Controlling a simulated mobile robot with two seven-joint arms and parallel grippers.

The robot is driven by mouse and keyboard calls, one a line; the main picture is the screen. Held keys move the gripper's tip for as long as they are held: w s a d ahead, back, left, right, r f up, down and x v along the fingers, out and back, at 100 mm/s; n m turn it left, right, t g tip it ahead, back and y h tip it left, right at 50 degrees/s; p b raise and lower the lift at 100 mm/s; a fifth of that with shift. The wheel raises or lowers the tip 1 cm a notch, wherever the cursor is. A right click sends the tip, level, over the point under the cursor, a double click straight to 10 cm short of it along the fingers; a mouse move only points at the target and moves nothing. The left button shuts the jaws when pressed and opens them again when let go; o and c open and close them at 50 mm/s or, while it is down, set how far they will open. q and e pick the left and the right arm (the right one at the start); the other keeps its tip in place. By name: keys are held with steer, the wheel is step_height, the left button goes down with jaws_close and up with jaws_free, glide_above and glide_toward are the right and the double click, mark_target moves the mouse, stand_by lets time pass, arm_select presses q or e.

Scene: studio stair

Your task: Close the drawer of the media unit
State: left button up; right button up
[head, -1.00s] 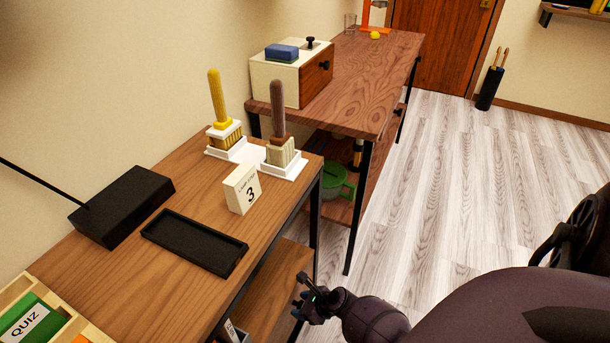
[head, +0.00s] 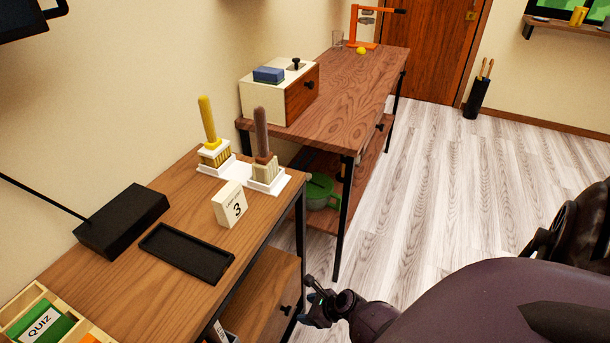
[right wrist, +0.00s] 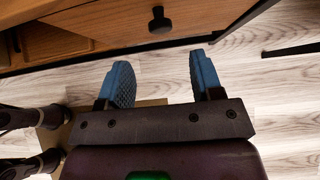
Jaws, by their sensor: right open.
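The near wooden unit (head: 110,290) has a brown drawer front (head: 262,290) with a small dark knob (head: 286,310) below its top, on the side facing the floor. I cannot tell how far the drawer stands out. My right gripper (head: 314,298) is just right of the knob, apart from it. In the right wrist view the drawer front (right wrist: 110,22) runs across the top, with its round knob (right wrist: 159,19) above the gap between the two blue fingers (right wrist: 164,78). The fingers are open, with nothing between them. My left gripper is not in view.
A second wooden table (head: 350,95) stands behind, carrying a cream box (head: 262,98). Light plank floor (head: 455,190) is clear at the right.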

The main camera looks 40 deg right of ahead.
steer(key=shift+v, duration=0.85)
steer(key=shift+s+f, duration=0.1)
